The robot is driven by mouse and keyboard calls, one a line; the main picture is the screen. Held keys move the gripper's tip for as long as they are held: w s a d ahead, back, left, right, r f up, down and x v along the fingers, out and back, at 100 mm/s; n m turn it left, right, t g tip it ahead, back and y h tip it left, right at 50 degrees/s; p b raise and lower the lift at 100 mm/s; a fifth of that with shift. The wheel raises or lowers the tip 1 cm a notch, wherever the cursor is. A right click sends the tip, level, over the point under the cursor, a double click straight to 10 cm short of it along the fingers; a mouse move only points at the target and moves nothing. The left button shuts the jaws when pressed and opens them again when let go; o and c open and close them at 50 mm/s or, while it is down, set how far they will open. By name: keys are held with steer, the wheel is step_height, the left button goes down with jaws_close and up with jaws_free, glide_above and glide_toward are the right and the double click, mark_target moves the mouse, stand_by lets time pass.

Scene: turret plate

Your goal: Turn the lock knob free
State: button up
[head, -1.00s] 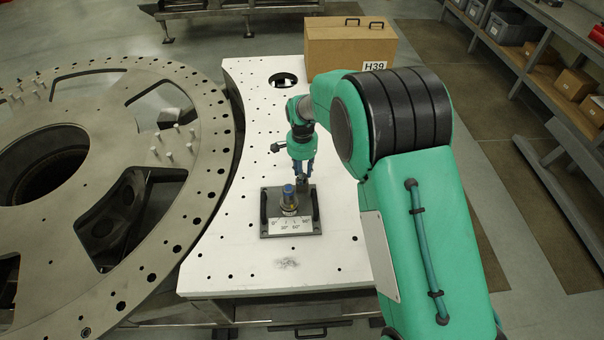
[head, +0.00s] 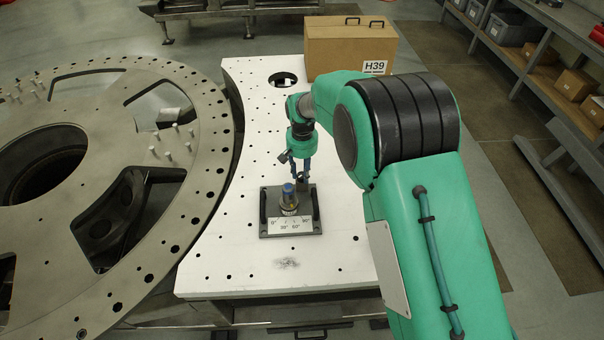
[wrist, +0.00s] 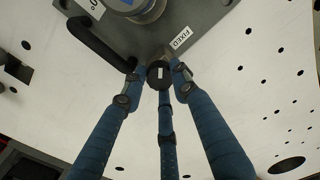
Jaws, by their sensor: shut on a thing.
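A dark grey fixture plate (head: 268,229) lies on the white table, and it also shows in the wrist view (wrist: 205,12). A blue-topped metal cylinder (head: 289,197) stands upright on it, behind a white angle label (head: 291,225). In the wrist view a small black round lock knob (wrist: 158,73) with a white mark sits at the plate's edge, beside a "FIXED" label (wrist: 181,38). My gripper (wrist: 157,80) is shut on this knob, its blue fingers closing around it from several sides. In the head view my gripper (head: 301,178) reaches down behind the cylinder, and the knob is hard to make out there.
Black handles flank the plate; one (wrist: 100,38) is close to my fingers. A large slotted metal ring (head: 205,170) stands left of the table (head: 225,270). A brown case (head: 340,48) marked H39 is at the back.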

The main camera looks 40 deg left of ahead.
mark_target(302, 174)
steer(key=n, duration=0.4)
steer(key=shift+n+b, duration=0.3)
steer(key=n, duration=0.5)
stand_by(0.3)
steer(key=o, duration=1.1)
steer(key=shift+o, duration=0.2)
steer(key=shift+r, duration=0.15)
step_height(302, 174, up, 12)
